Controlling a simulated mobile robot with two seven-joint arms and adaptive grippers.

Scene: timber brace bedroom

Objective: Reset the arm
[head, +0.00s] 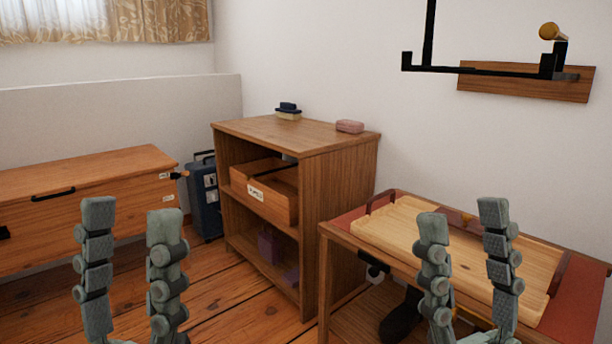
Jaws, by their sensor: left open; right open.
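My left gripper (131,212) stands upright at the lower left of the head view. Its two grey-green jointed fingers are apart with nothing between them, in front of the plank floor. My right gripper (462,215) stands upright at the lower right. Its two fingers are also apart and empty, and the wooden tray (400,226) on the table shows behind and between them. I cannot tell how far the fingers are from the tray. The lower parts of both arms are cut off by the picture's bottom edge.
A table with a red top (575,310) is at the right. A wooden shelf unit (340,185) stands in the middle, with a brush (288,112) and a pink block (350,126) on top. A wooden chest (85,180) and a dark suitcase (207,205) are at the left. A black wall bracket (480,69) hangs upper right.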

